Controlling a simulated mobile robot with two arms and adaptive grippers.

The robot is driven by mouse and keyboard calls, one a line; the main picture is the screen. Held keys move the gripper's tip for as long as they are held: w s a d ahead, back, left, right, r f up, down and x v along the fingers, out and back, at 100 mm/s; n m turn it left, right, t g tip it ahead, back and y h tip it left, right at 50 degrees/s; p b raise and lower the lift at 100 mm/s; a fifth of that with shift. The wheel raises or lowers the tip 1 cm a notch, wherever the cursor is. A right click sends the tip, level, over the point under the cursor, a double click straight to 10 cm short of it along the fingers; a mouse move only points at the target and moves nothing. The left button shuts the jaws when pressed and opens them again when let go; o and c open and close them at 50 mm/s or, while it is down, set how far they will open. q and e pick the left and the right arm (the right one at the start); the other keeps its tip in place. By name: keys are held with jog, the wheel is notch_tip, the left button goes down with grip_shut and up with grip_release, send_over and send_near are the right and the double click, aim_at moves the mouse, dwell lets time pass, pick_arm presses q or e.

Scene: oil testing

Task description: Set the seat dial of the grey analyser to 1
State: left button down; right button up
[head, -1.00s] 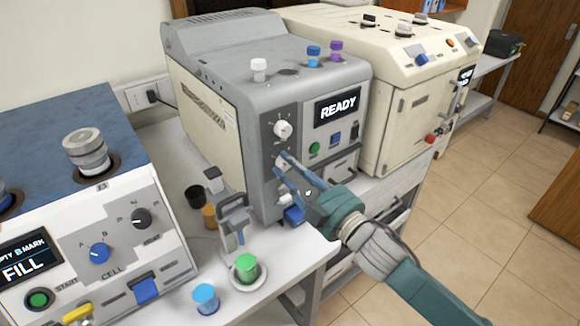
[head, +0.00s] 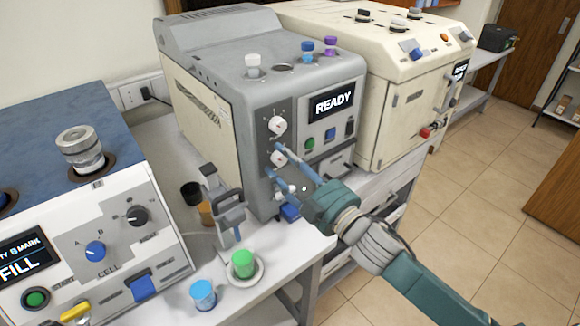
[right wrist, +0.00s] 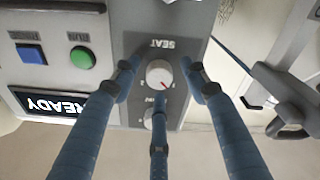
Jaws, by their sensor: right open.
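The grey analyser (head: 225,60) stands in the middle of the head view, its screen reading READY. Its front panel has an upper white dial (head: 277,125) and a lower white dial (head: 278,158). In the right wrist view, upside down, the seat dial (right wrist: 159,75) beside the SEAT label has a red pointer mark; the number it points at is too small to read. My right gripper (head: 275,160) is open at the lower dial. In the wrist view its fingers (right wrist: 159,78) stand around the seat dial; contact is unclear. My left gripper is not in view.
A grey stand (head: 228,205), a green-capped jar (head: 243,264) and a blue-capped jar (head: 204,294) stand on the bench in front. A white-and-blue machine (head: 70,215) is at left, a cream machine (head: 400,70) at right. Coloured caps sit on the analyser's top.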

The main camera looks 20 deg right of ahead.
jog(key=r+v, duration=0.1)
jog(key=v, duration=1.1)
jog(key=shift+f, duration=0.45)
jog(key=shift+d+f, duration=0.1)
